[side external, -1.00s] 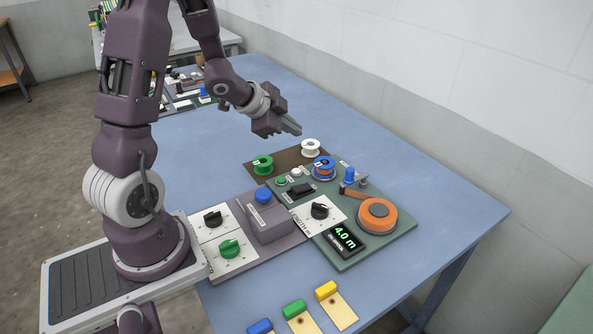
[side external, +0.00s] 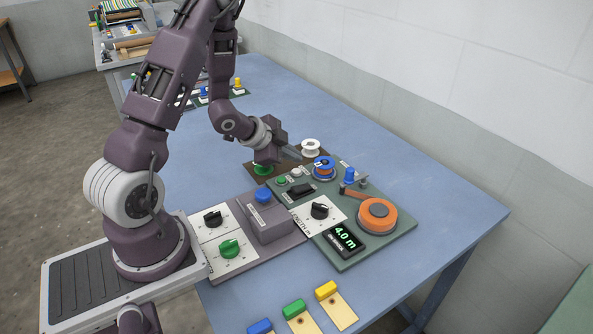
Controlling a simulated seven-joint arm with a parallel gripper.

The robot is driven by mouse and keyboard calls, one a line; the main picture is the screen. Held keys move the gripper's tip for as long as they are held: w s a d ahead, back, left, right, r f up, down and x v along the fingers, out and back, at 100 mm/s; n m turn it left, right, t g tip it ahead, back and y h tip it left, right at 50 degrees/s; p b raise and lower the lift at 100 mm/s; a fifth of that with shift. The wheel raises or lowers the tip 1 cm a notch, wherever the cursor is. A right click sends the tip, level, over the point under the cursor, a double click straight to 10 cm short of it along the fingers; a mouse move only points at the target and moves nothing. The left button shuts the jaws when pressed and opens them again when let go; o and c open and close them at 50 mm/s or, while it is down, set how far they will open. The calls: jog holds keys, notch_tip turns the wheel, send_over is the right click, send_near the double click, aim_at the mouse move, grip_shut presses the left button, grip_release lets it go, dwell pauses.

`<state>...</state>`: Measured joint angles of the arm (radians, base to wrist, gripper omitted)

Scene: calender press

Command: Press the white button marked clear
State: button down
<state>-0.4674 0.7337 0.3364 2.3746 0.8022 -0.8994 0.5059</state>
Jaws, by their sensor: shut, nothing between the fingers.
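The small white button (side external: 296,172) sits on the green panel (side external: 375,244), beside a small green button (side external: 282,181). Its marking is too small to read. My gripper (side external: 299,156) is shut and empty. It points down and to the right, and in the picture its fingertips are just above the white button. I cannot tell the exact gap, but they look apart from it. The button's top is in view.
A green spool (side external: 262,169), a white spool (side external: 310,147) and a blue spool (side external: 324,166) stand close to my gripper. A black switch (side external: 301,190), a black knob (side external: 319,211), an orange reel (side external: 377,214) and a display (side external: 344,239) reading 4.0 m are nearer the front.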

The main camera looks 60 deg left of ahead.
aim_at(294, 172)
jog(key=shift+f, duration=0.65)
jog(key=shift+f, duration=0.1)
dwell(1.5)
jog(key=shift+f, duration=0.3)
jog(key=shift+f, duration=0.35)
dwell(0.4)
dwell(0.4)
jog(key=shift+r, duration=0.8)
jog(key=shift+r, duration=2.5)
